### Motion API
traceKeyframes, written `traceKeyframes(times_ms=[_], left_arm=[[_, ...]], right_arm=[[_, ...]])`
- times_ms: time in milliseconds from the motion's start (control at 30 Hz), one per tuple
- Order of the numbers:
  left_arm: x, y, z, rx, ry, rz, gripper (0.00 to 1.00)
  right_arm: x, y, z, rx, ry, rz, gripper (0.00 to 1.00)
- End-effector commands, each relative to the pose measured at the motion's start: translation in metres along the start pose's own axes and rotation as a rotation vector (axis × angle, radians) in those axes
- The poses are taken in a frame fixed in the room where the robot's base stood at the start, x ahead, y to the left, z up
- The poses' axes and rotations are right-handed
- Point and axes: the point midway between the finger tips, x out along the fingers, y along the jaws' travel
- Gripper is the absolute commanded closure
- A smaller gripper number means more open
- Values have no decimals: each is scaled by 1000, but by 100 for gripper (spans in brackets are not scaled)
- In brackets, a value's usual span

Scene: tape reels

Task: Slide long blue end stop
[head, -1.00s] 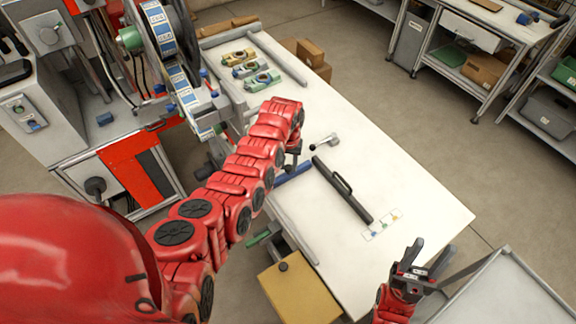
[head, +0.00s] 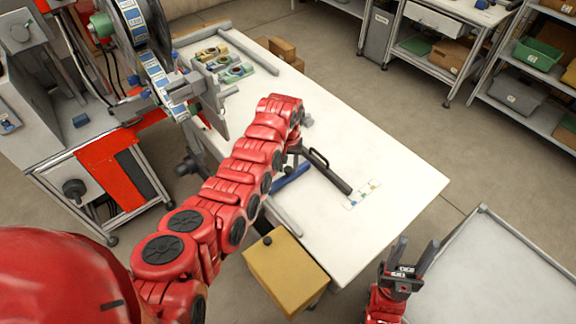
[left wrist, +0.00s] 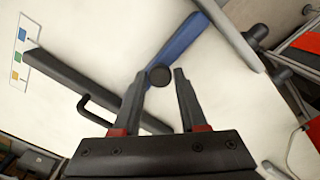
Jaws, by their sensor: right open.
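The long blue end stop (head: 291,178) lies on the white table near its left edge, partly hidden by my left arm in the head view. In the left wrist view the blue bar (left wrist: 183,42) runs diagonally beyond the fingers, with a round black knob (left wrist: 160,74) at its near end. My left gripper (left wrist: 160,73) is open, its fingertips on either side of the knob with gaps visible. In the head view my left gripper (head: 295,152) is mostly hidden by its arm. My right gripper (head: 418,254) is open and empty, off the table's front right.
A black bar with a handle (head: 327,172) lies close to the left gripper. A card with coloured squares (head: 363,194) lies beyond it. A grey rail (head: 284,216) runs along the table edge.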

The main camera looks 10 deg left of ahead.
Motion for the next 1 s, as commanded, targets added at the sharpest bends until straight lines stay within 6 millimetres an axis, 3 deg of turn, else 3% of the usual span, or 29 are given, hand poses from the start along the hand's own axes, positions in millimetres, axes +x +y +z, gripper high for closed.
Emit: traceKeyframes(times_ms=[33, 100, 133, 567, 833, 1000], left_arm=[[0, 0, 0, 0, 0, 0, 47], [0, 0, 0, 0, 0, 0, 35], [0, 0, 0, 0, 0, 0, 34], [-9, 0, -2, 0, 6, 1, 34], [-54, 0, -1, 0, 5, 1, 34], [-95, -1, -1, -1, 2, 1, 34]], right_arm=[[0, 0, 0, 0, 0, 0, 50], [0, 0, 0, 0, 0, 0, 50], [0, 0, 0, 0, 0, 0, 50], [-4, 0, 1, 0, 0, 0, 50], [-20, -1, 3, 0, 0, 0, 50], [-10, 0, 2, 0, 0, 0, 50]])
